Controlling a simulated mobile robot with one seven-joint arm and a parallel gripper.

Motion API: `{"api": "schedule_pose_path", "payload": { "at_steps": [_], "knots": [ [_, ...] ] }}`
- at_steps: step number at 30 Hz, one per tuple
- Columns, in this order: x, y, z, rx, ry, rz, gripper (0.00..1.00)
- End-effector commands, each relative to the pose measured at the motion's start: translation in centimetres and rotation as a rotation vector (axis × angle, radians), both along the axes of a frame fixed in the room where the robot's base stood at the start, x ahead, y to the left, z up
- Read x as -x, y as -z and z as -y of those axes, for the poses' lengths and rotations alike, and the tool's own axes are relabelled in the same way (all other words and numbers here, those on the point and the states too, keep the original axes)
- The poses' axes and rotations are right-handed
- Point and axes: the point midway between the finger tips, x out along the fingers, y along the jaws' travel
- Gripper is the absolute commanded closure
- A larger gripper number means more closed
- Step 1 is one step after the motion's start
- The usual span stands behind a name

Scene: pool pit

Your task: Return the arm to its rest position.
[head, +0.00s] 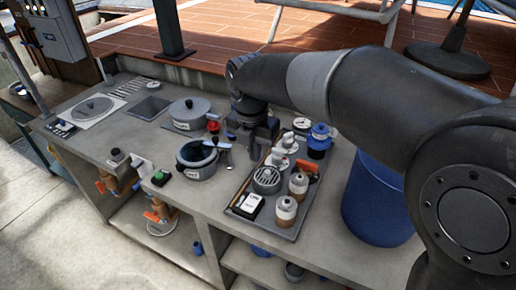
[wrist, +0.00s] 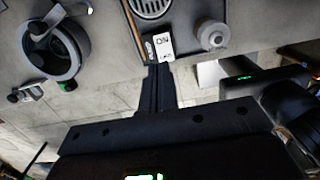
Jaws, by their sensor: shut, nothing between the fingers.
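My arm reaches in from the right of the head view and bends down over the counter (head: 215,205). My gripper (head: 254,156) hangs between the open grey pot (head: 197,172) and the dark tray (head: 231,207). In the wrist view my gripper (wrist: 160,70) has its two fingers together with nothing between them. Past the fingertips in that view lies a white card (wrist: 163,46) with dark lettering; whether they touch is not clear. The fingers partly hide the counter edge there.
The tray holds several jars, cups and a round grille (head: 266,179). A lidded pot (head: 190,112) stands behind the open pot. A blue barrel (head: 376,205) stands right of the counter under my arm. A dark post (head: 170,30) rises behind.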

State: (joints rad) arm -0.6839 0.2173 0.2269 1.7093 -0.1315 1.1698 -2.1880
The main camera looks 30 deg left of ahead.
Motion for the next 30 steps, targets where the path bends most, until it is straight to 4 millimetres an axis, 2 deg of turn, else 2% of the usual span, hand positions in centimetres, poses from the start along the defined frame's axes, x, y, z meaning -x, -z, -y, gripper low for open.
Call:
{"api": "schedule_pose_path", "payload": {
  "at_steps": [7,11,14,16,20,24,30],
  "knots": [
    [-0.1,-0.1,0.3,-0.003,0.017,0.003,1.0],
    [-0.7,-1.1,2.9,-0.027,0.165,0.023,1.0],
    [-1.3,-2.4,6.8,-0.066,0.401,0.047,1.0],
    [-1.5,-3.3,10.1,-0.103,0.602,0.067,1.0],
    [-1.2,-4.5,16.1,-0.183,0.983,0.098,1.0],
    [0.0,-5.3,22.2,-0.283,1.391,0.12,1.0],
    [3.0,-5.4,29.6,-0.454,1.958,0.128,1.0]
  ]
}}
